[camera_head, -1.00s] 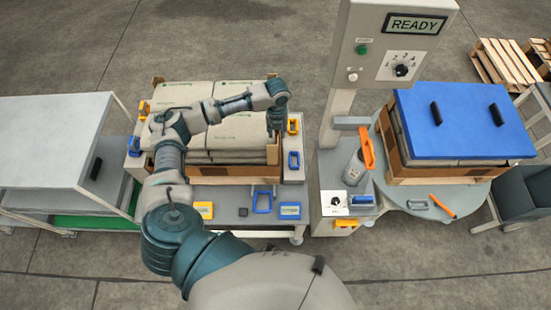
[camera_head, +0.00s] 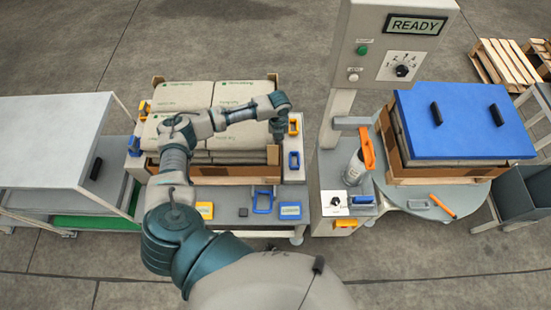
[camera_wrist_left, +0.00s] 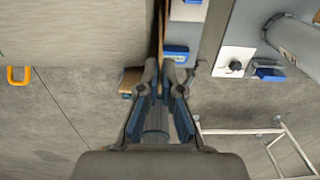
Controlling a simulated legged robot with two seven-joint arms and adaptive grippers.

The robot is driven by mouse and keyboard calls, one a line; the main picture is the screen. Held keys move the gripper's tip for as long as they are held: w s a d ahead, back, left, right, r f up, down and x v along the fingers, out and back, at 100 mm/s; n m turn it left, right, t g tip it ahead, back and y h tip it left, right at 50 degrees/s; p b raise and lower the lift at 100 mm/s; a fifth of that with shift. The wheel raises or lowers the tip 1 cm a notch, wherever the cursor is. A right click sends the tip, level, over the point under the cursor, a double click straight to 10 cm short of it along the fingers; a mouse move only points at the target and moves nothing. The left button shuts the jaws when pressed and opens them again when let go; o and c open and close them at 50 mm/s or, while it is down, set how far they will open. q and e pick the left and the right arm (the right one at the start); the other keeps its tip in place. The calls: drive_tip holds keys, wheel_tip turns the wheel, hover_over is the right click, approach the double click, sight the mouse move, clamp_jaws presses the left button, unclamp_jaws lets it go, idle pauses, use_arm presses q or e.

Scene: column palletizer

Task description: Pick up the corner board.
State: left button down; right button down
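A brown corner board (camera_head: 273,154) stands upright at the front right corner of the stack of pale sacks (camera_head: 248,123). In the left wrist view a thin brown board edge (camera_wrist_left: 161,35) runs beside the pale sack, just beyond the fingertips. My left gripper (camera_head: 277,138) points down at the top of this board. In the left wrist view the left gripper (camera_wrist_left: 161,68) has a narrow gap between its fingertips, in line with the board edge. I see no clear grip on it; contact is hard to tell. My right gripper is not in view.
A control post (camera_head: 338,125) stands right of the stack. Blue handles (camera_head: 263,200) and yellow blocks (camera_head: 205,210) lie on the front ledge. A blue-topped stack (camera_head: 460,120) is at the right, a grey shelf cart (camera_head: 55,135) at the left.

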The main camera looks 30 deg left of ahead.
use_arm(q)
drive_tip(key=shift+a, duration=0.1)
drive_tip(key=shift+r, duration=0.6)
wheel_tip(320, 180, up, 39)
drive_tip(key=p, duration=1.3)
idle(0.6)
drive_tip(key=shift+f, duration=0.15)
